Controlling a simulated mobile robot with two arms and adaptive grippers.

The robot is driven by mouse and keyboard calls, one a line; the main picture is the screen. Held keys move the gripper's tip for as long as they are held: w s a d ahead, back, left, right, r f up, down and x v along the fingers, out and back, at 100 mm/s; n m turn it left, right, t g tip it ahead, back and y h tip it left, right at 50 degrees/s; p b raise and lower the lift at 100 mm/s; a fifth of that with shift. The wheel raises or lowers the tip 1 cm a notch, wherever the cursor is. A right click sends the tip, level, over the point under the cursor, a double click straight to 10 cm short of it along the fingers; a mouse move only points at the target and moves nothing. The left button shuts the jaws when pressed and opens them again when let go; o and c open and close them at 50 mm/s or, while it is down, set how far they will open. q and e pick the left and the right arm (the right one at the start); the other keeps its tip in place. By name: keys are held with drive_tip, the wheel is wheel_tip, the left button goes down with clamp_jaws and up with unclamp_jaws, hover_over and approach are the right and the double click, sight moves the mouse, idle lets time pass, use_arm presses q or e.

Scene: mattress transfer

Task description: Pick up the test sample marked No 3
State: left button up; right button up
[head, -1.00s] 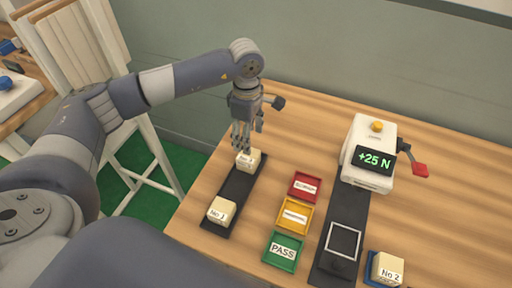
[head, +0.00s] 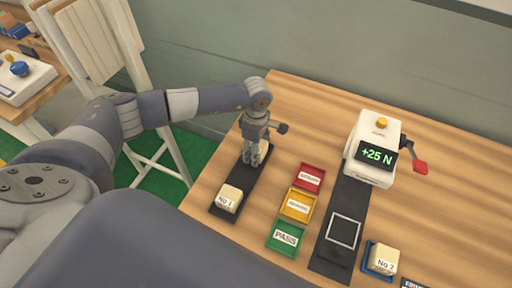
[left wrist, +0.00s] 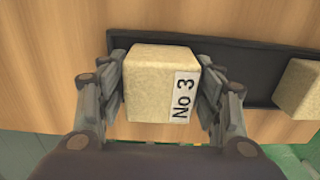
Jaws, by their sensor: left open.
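The sample marked No 3 (left wrist: 155,82) is a pale foam block with a white label, at the end of a black tray (left wrist: 245,70). In the left wrist view it lies between the two sides of my left gripper (left wrist: 162,62). The fingers are open on either side, close to the block; I cannot tell whether they touch it. In the head view my left gripper (head: 252,156) points down at the tray's far end and mostly hides this block. My right gripper is not in view.
Block No 1 (head: 230,198) sits at the tray's near end. Red (head: 309,178), yellow (head: 298,206) and green (head: 286,238) bins stand to the right. Beyond is a tester (head: 378,130) reading +25 N, with block No 2 (head: 383,259) in a blue holder.

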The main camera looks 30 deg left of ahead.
use_arm(q)
drive_tip(key=c, duration=0.7)
drive_tip(key=shift+c, duration=0.5)
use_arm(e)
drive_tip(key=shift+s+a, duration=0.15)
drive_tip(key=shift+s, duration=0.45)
use_arm(q)
drive_tip(key=shift+r, duration=0.1)
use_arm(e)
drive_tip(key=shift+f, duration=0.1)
